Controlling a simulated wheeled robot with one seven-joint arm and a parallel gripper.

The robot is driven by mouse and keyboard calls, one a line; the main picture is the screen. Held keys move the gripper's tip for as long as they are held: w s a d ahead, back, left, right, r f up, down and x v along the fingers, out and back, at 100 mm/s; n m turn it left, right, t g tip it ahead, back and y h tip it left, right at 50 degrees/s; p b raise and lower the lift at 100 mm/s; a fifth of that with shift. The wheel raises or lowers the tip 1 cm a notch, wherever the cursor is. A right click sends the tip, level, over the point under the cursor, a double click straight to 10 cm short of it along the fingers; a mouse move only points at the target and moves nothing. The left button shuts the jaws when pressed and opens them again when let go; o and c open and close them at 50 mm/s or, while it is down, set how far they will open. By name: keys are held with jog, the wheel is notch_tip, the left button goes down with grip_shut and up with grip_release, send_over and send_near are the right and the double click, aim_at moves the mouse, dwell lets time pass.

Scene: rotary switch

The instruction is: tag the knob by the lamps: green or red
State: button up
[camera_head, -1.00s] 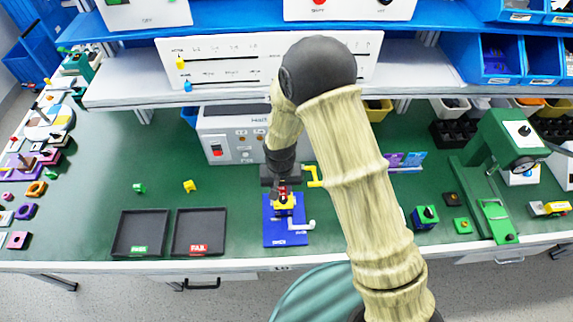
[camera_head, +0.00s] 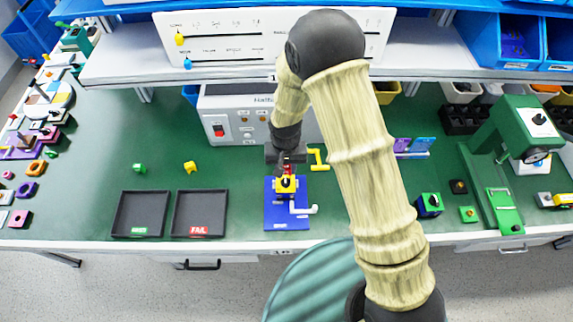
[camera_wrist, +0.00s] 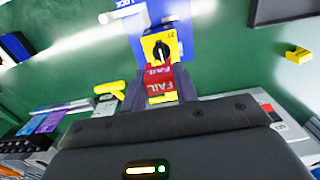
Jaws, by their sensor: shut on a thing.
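The rotary switch, a yellow block with a black knob (camera_head: 286,184), sits on the blue fixture (camera_head: 272,212) in the head view. The knob also shows at the top of the wrist view (camera_wrist: 161,51). My gripper (camera_wrist: 160,90) is shut on a red FAIL tag (camera_wrist: 160,92), held between its fingers. The tag is right beside the yellow block; I cannot tell whether they touch. In the head view my gripper (camera_head: 287,160) is just behind the switch. Small lamps (camera_head: 262,119) are on the white box; I cannot tell which is lit.
A PASS-side tray with a green label (camera_head: 120,215) and a FAIL tray (camera_head: 180,220) stand left of the fixture, both empty. A green piece (camera_head: 140,168) and a yellow piece (camera_head: 190,167) lie behind them. A green press (camera_head: 480,165) stands at right.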

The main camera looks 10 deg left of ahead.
aim_at(286, 182)
jog(key=shift+s+a+f+b, duration=0.1)
jog(key=shift+s+f+b, duration=0.1)
jog(key=shift+f+b, duration=0.8)
jog(key=shift+w+f+b, duration=0.1)
jog(key=shift+f+b, duration=0.25)
jog(key=shift+f, duration=0.75)
jog(key=shift+w, duration=0.1)
jog(key=shift+f+b, duration=0.9)
jog(key=shift+f, duration=0.25)
jog(key=o, duration=1)
jog(key=shift+r, duration=0.1)
